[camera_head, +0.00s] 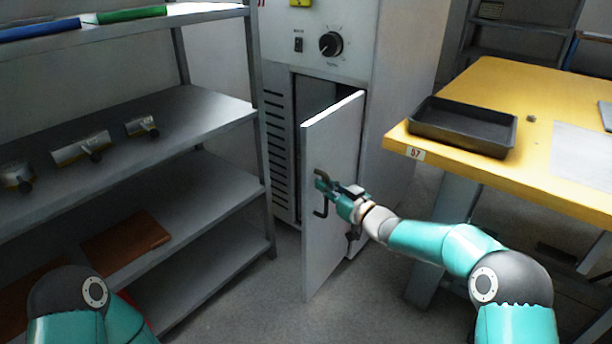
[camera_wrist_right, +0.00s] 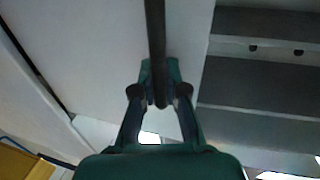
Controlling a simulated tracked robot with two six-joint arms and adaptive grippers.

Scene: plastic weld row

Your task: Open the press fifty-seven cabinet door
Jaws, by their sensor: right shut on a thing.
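The cabinet door (camera_head: 334,145) is a pale grey panel on the lower front of the press cabinet (camera_head: 390,90). It stands partly open, swung out towards me from its right side, with a dark gap behind it. Its dark bar handle (camera_head: 318,211) is on the outer face; it also shows in the right wrist view (camera_wrist_right: 155,40). My right gripper (camera_head: 324,184) is at the handle and shut on it, with the bar between its fingers in the right wrist view (camera_wrist_right: 160,95). Only part of my left arm shows at the bottom left; its gripper is out of view.
A grey shelf rack (camera_head: 200,105) with several metal cylinders stands close left of the door. A yellow table (camera_head: 500,85) with a black tray (camera_head: 465,127) and a "57" label (camera_head: 415,154) is on the right. Grey floor (camera_head: 285,310) is clear below the door.

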